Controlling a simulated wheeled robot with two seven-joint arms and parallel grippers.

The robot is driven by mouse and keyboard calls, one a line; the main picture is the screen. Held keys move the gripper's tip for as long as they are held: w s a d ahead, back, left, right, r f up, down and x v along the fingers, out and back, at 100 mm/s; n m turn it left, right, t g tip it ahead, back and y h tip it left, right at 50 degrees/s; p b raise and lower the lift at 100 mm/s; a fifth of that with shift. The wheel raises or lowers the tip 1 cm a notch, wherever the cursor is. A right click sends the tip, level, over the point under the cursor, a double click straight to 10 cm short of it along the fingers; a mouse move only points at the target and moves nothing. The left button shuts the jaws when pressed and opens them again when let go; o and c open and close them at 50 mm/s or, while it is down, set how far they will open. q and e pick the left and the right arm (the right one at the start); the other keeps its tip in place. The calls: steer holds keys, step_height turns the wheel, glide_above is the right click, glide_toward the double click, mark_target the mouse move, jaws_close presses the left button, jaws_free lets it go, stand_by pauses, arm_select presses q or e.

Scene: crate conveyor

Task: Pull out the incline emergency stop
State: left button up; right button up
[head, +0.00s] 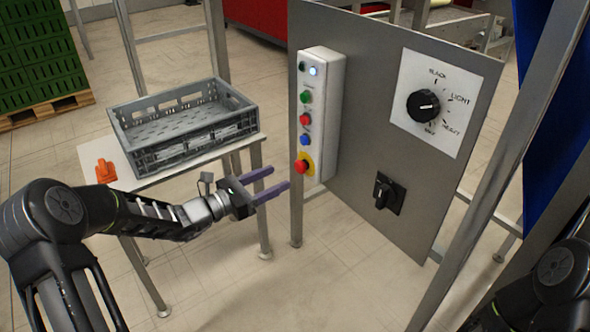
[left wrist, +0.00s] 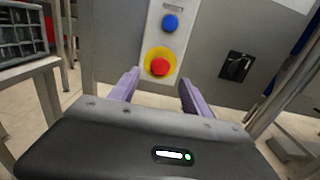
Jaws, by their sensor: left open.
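The emergency stop (head: 303,166) is a red mushroom button on a yellow ring, at the bottom of a white control box (head: 322,110) on the grey panel. In the left wrist view the red button (left wrist: 159,66) shows just beyond and between my fingertips. My left gripper (head: 280,182) is open and empty, with purple fingers pointing at the button from the left. It is a short way from the button and does not appear to touch it. The left wrist view also shows my left gripper (left wrist: 158,80). My right gripper is not in view.
Blue (head: 305,139), red (head: 305,119) and green (head: 305,97) buttons sit above the stop. A dial (head: 423,106) and black switch (head: 384,192) are on the panel (head: 365,120). A grey crate (head: 190,150) and orange object (head: 105,171) rest on a white table (head: 92,152) at left.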

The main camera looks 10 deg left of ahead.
mark_target(297, 168)
arm_select(q)
steer(key=b+x, duration=0.1)
steer(key=x, duration=0.6)
steer(key=shift+w, duration=0.1)
jaws_close()
stand_by(0.5)
